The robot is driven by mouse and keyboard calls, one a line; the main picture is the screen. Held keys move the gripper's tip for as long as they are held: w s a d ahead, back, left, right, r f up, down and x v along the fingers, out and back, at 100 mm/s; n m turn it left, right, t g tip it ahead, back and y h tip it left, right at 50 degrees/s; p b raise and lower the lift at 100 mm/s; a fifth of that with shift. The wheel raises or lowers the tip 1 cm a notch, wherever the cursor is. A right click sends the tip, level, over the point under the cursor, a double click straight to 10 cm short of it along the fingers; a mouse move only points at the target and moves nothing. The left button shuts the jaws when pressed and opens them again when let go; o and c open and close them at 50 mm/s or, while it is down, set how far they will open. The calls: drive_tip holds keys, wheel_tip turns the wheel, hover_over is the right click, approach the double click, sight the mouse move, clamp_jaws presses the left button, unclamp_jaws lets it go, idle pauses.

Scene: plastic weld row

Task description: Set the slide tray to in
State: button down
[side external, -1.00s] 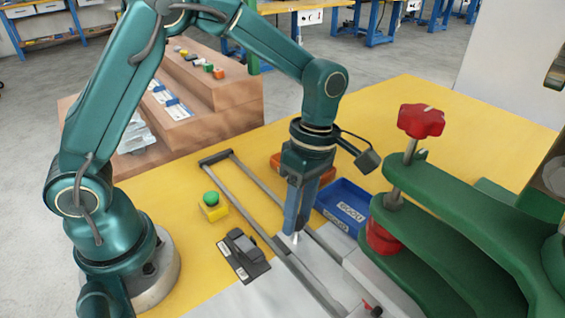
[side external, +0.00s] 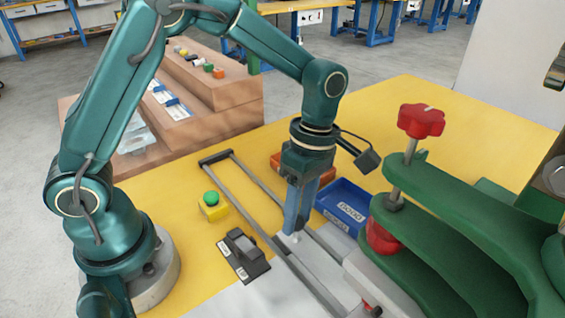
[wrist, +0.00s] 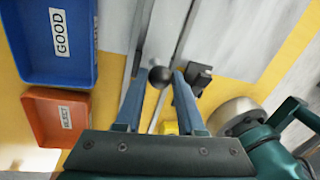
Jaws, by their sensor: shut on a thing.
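The slide tray (side external: 318,262) is a flat light-grey plate lying between two long grey rails in the side view. In the wrist view a dark round knob (wrist: 160,77) sits between my fingertips. The fingers hide the knob in the side view.
A blue GOOD bin (side external: 345,205) and an orange bin (wrist: 60,115) stand beside the rails. A green clamp frame (side external: 450,235) with a red knob (side external: 421,121) rises at right. A black switch block (side external: 243,256) and a green-topped yellow button (side external: 212,205) lie left of the rails.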

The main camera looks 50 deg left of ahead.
idle(0.4)
drive_tip(key=shift+d+r, duration=0.1)
drive_tip(key=shift+d, duration=2.15)
drive_tip(key=c, duration=0.5)
unclamp_jaws()
drive_tip(key=shift+w+a+r, duration=0.1)
drive_tip(key=shift+w+r, duration=0.05)
drive_tip(key=shift+r, duration=0.7)
drive_tip(key=shift+w+r, duration=0.2)
drive_tip(key=shift+r, duration=0.6)
drive_tip(key=shift+w+a+r, duration=0.1)
drive_tip(key=shift+w+r, duration=0.05)
drive_tip(key=shift+r, duration=0.7)
